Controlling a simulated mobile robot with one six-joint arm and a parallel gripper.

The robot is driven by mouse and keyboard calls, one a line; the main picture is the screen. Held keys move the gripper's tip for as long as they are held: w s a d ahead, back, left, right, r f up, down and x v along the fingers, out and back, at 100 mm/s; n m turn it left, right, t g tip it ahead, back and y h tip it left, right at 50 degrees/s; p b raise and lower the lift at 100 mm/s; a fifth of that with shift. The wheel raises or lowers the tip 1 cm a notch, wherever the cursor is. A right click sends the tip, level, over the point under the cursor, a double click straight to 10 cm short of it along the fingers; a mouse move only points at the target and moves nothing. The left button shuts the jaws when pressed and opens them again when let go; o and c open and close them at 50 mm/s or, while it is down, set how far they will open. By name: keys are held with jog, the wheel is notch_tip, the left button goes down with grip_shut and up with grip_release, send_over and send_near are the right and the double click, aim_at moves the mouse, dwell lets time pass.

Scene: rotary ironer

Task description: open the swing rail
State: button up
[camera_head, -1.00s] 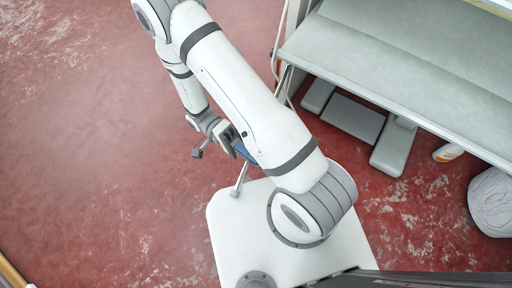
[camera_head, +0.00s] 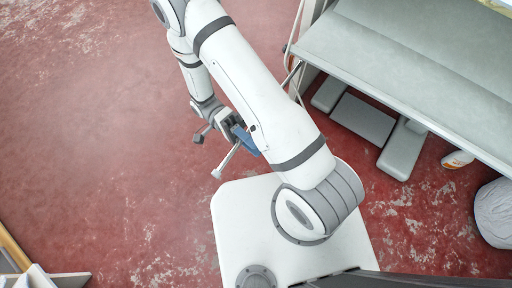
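My gripper (camera_head: 208,156) hangs over the red floor, left of my white arm. Its two fingers stand apart, with bare floor visible between them. A blue part shows at the gripper, partly behind my arm. The grey ironer (camera_head: 405,55) is at the upper right, well apart from the gripper. A thin pale bar (camera_head: 293,38) runs along its left end, with a metal rod (camera_head: 292,76) below it. I cannot tell whether either is the swing rail. My arm hides part of this area.
Grey foot parts (camera_head: 362,120) stand under the ironer. A white and orange container (camera_head: 457,159) and a pale grey sack (camera_head: 494,212) are at the right. A white-edged object (camera_head: 45,279) is at the lower left. The floor at the left is clear.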

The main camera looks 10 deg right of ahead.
jog(key=v, duration=0.5)
jog(key=shift+f, duration=0.2)
